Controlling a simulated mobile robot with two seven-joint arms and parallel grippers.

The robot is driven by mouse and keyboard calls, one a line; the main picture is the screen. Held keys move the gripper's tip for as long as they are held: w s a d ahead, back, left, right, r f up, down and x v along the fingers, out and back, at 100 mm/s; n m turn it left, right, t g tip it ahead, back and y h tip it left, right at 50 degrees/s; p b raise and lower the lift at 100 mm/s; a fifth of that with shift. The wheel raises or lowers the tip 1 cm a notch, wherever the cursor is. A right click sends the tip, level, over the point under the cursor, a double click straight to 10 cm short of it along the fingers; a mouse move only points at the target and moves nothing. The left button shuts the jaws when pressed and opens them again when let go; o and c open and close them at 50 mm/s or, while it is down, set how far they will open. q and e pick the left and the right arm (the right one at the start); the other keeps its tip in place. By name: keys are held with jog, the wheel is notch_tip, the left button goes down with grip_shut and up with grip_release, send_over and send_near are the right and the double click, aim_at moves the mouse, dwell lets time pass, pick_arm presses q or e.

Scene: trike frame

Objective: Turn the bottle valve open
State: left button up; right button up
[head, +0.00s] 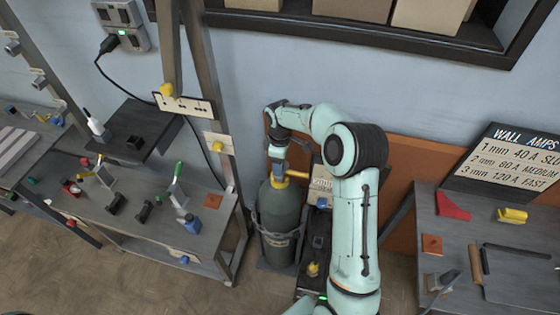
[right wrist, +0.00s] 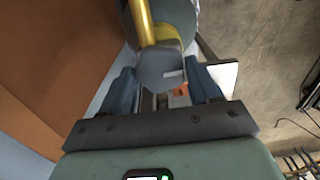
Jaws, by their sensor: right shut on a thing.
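The gas bottle (head: 280,218) is dark grey-green and stands upright on the floor against the wall. Its yellow valve fitting (head: 292,173) sits at its top. My right gripper (head: 278,153) is directly above the bottle's top, pointing down. In the right wrist view, the grey valve knob (right wrist: 162,70) lies between the two blue fingers of this gripper (right wrist: 163,82), which is shut on it. A yellow pipe (right wrist: 141,20) runs from beside the knob. The knob is mostly hidden by the gripper in the head view. My left gripper is not in view.
A workbench (head: 137,228) with clamps and small parts stands to the left of the bottle. Another bench (head: 450,215) with a red piece and a yellow piece is at the right. An orange-brown panel (head: 404,160) is behind my arm. Bare floor lies in front of the left bench.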

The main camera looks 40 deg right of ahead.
jog(key=o, duration=1)
jog(key=shift+o, duration=0.2)
notch_tip(320, 180, up, 14)
jog(key=shift+f, duration=0.25)
jog(key=shift+f, duration=0.1)
